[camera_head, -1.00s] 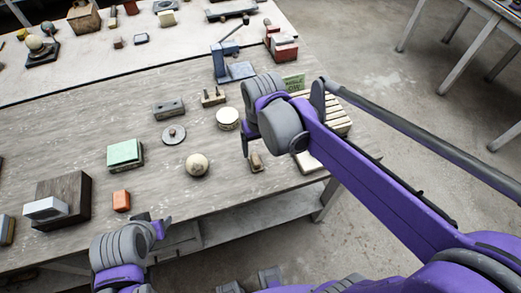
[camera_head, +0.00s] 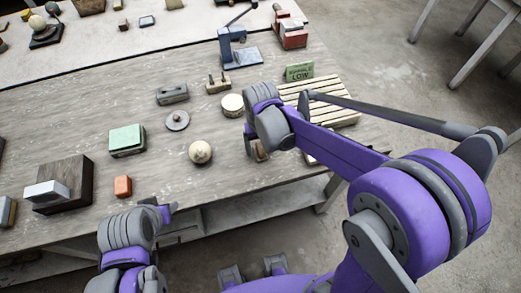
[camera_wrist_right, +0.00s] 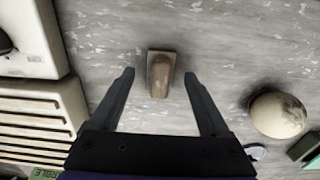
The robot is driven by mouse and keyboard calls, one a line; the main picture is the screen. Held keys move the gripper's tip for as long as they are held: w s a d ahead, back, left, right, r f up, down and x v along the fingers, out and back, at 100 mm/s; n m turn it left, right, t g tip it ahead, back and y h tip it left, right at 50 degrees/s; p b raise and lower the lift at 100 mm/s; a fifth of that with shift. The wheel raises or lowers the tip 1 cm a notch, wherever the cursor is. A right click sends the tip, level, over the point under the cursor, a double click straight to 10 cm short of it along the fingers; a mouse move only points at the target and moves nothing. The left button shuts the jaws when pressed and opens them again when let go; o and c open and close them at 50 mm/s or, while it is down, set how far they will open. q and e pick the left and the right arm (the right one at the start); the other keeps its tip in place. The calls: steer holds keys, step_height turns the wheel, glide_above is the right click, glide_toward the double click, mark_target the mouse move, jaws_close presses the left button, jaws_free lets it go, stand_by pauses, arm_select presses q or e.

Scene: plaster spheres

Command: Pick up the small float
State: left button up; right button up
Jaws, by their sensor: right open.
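The small float (camera_wrist_right: 161,75) has a rounded brown handle on a small tan base. It lies on the grey worktable in the right wrist view. My right gripper (camera_wrist_right: 158,88) is open, with one finger on each side of the float and a gap to both. The fingers appear apart from it. In the head view the right gripper (camera_head: 250,146) is at the float (camera_head: 262,153), which is partly hidden behind it. My left gripper (camera_head: 166,211) is near the table's front edge, away from the float; its jaws are unclear.
A plaster sphere (camera_head: 200,152) stands left of the float. A slatted rack (camera_head: 335,112) and a green sign (camera_head: 299,72) are behind and right. A green-topped block (camera_head: 127,139) and orange block (camera_head: 123,186) lie left.

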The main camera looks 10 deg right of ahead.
mark_target(260, 147)
steer(key=shift+f, duration=0.65)
jaws_close()
steer(key=shift+r, duration=0.1)
step_height(260, 147, up, 10)
steer(key=shift+p, duration=0.35)
